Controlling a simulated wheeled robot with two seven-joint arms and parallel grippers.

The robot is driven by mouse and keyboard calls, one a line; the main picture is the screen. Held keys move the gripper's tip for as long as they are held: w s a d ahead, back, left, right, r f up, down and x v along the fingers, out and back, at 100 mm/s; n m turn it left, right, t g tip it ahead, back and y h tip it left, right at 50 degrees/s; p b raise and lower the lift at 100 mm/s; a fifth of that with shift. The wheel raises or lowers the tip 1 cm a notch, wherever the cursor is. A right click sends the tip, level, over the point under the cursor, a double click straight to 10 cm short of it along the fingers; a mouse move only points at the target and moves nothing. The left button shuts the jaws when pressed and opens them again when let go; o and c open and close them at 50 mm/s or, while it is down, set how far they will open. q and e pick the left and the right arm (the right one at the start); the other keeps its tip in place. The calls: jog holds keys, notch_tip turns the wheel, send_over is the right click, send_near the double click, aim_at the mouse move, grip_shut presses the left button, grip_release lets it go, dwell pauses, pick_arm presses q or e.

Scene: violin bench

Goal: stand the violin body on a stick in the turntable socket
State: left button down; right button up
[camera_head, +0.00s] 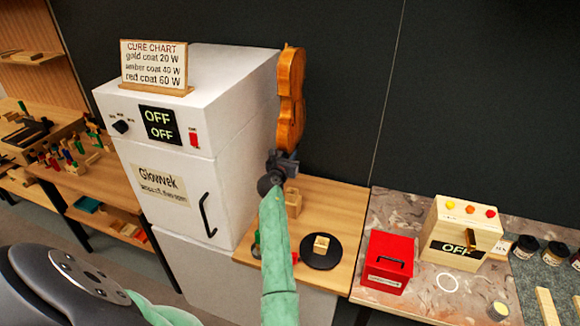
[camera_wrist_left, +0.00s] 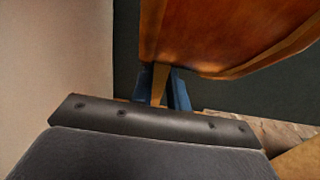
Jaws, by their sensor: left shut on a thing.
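The violin body (camera_head: 291,100) is orange-brown and stands nearly upright above my left gripper (camera_head: 282,158), beside the white cabinet. My left gripper is shut on the stick under the body. In the left wrist view the stick (camera_wrist_left: 159,82) runs between the two blue fingers, and the violin body (camera_wrist_left: 220,35) fills the top. The turntable (camera_head: 318,262) is a black disc on the wooden bench, below and to the right of the gripper in the picture. A pale wooden socket block (camera_head: 321,244) sits on it; its hole is too small to make out. My right gripper is not in view.
The white cabinet (camera_head: 160,185), with a cure chart (camera_head: 154,62) on top, stands close left of the violin. A wooden block (camera_head: 293,202) is on the bench (camera_head: 345,200) behind the turntable. A red box (camera_head: 388,262) and a cream switch box (camera_head: 462,235) stand to the right.

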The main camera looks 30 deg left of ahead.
aim_at(290, 136)
pick_arm(q)
jog(key=shift+r, duration=4.05)
